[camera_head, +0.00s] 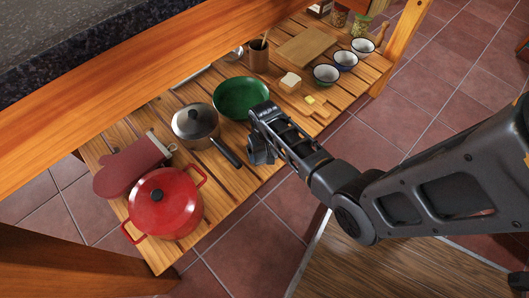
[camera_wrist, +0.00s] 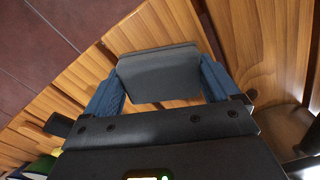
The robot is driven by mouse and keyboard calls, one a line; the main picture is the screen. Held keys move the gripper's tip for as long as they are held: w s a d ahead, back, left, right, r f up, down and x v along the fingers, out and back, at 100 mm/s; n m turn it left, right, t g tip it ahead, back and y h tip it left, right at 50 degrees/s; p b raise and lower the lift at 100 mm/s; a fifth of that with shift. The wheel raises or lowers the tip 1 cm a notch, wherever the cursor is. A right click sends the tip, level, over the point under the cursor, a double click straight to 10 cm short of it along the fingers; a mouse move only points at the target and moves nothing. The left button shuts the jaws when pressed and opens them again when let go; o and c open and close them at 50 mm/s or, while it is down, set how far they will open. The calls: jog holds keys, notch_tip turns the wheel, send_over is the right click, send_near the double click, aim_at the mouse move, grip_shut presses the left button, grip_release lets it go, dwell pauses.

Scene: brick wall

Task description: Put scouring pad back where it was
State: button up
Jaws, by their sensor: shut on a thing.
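My gripper (camera_wrist: 160,82) is shut on the scouring pad (camera_wrist: 158,74), a dark grey block held between the two blue fingers in the wrist view. Slatted wood shows around and beyond the pad; I cannot tell whether the pad touches it. In the head view my gripper (camera_head: 262,150) is over the front part of the slatted wooden shelf (camera_head: 232,190), just in front of the green bowl (camera_head: 240,82) and right of the steel pot's handle.
A lidded steel pot (camera_head: 194,122), red pot (camera_head: 166,203) and red oven mitt (camera_head: 130,168) stand left. A thick wooden beam (camera_head: 120,98) runs above the shelf.

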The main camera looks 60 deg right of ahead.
aim_at(265, 154)
jog(key=shift+f, duration=0.1)
jog(key=shift+f, duration=0.1)
jog(key=o, duration=0.7)
jog(key=shift+c, duration=0.2)
notch_tip(265, 154, up, 12)
jog(key=p, duration=0.4)
jog(key=shift+r+p, duration=0.2)
jog(key=shift+p, duration=0.15)
jog(key=shift+s, duration=0.1)
